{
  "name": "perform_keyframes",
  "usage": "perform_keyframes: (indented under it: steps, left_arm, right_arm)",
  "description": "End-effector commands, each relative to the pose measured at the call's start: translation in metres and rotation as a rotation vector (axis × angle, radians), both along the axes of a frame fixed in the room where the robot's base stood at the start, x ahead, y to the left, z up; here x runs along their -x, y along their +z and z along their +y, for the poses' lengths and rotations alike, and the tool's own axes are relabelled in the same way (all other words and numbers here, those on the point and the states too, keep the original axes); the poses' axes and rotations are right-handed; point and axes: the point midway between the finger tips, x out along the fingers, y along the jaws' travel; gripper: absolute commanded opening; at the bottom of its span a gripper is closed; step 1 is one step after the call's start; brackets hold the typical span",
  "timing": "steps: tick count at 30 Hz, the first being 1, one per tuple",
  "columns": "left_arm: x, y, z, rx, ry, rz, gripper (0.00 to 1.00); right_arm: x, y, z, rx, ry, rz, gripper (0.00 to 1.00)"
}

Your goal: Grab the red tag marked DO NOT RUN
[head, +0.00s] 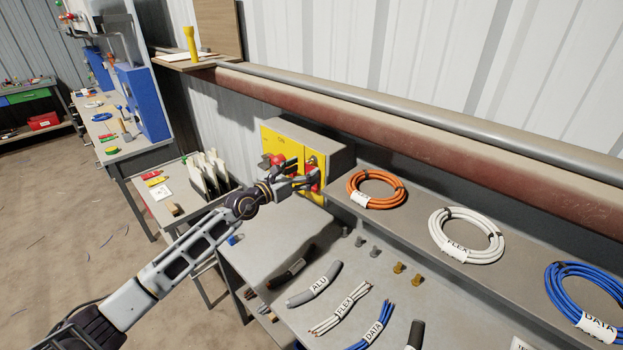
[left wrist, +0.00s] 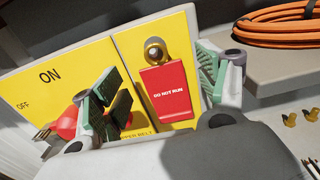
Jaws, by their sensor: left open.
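The red tag (left wrist: 169,92) reads DO NOT RUN in the left wrist view. It hangs below a round brass-coloured fitting (left wrist: 155,50) on the yellow front of a switch box (left wrist: 25,95). In the head view the box (head: 340,153) stands against the wall at the back of the bench, and the tag (head: 315,173) is partly hidden by my gripper. My left gripper (head: 297,176) is open in front of the box. In the left wrist view its green-padded fingers appear to either side of the tag. Whether they touch it, I cannot tell. My right gripper is not in view.
A red knob (left wrist: 67,124) is left of the tag, close to the left finger. Orange (head: 377,189), white (head: 466,235) and blue (head: 585,300) cable coils lie on the shelf at right. Labelled cable pieces (head: 314,284) lie on the bench below.

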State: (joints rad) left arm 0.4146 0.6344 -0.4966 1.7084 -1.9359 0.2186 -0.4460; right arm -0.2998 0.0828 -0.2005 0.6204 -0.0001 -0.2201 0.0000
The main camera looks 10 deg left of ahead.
Motion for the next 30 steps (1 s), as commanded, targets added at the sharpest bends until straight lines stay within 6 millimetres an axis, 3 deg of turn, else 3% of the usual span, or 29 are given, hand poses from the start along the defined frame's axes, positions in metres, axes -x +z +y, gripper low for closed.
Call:
perform_keyframes:
  steps: [10, 27, 30]
  left_arm:
    - [-0.019, 0.000, -0.013, 0.001, 0.000, 0.001, 0.74]
    - [-0.021, 0.000, -0.015, 0.001, 0.000, 0.001, 0.74]
    - [-0.021, 0.000, -0.015, 0.001, 0.000, 0.001, 0.61]
  right_arm:
    - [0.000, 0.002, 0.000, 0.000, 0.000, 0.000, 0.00]
    - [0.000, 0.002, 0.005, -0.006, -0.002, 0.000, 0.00]
    - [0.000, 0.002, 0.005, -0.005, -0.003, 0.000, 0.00]
